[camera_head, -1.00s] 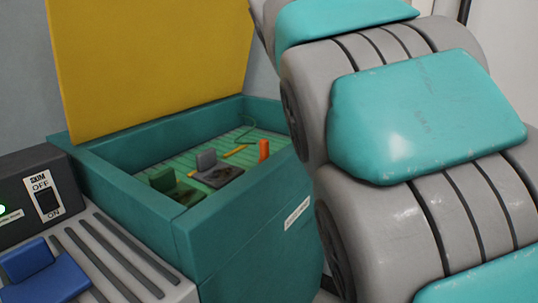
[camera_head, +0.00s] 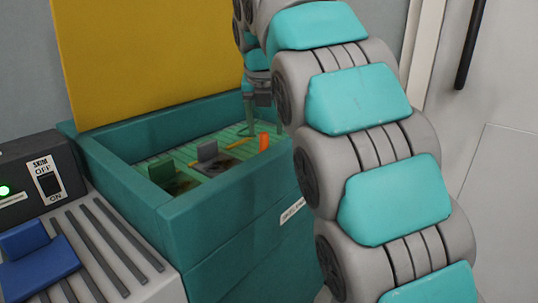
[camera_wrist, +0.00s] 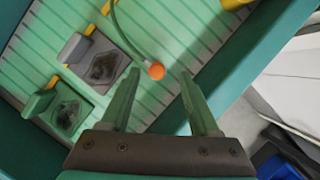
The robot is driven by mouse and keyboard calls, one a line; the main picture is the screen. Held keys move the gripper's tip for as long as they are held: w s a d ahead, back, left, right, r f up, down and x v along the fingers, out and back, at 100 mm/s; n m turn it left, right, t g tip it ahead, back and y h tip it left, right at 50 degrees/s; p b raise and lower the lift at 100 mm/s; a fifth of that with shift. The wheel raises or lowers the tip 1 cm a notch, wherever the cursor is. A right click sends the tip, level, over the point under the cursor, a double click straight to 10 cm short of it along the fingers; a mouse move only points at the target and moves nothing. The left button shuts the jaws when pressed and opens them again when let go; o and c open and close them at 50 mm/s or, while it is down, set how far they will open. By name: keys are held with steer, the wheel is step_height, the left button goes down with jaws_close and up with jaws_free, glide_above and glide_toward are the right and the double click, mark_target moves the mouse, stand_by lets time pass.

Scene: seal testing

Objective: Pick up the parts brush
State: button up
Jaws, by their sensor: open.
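An orange-tipped piece (camera_head: 264,143) stands inside the teal open-topped tank (camera_head: 110,165). In the wrist view its round orange end (camera_wrist: 157,71) joins a curved green hose (camera_wrist: 122,30). A yellow stick lies on the tank's ribbed floor, its yellow pieces (camera_wrist: 88,30) partly hidden. I cannot tell for sure which of these is the parts brush; no bristles show. My gripper (camera_wrist: 160,74) is open and empty, its fingers pointing down into the tank. The orange end appears between the fingertips in the wrist view; whether it is level with them is unclear.
The tank walls surround the space. A raised yellow lid (camera_head: 150,60) stands behind. A switch box (camera_head: 35,170) and a blue block (camera_head: 35,258) are at left.

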mark_target(264, 146)
steer(key=shift+a+p+x, duration=0.2)
steer(key=shift+p+x, duration=0.25)
steer(key=shift+x, duration=3.15)
steer(key=shift+s, duration=0.1)
jaws_close()
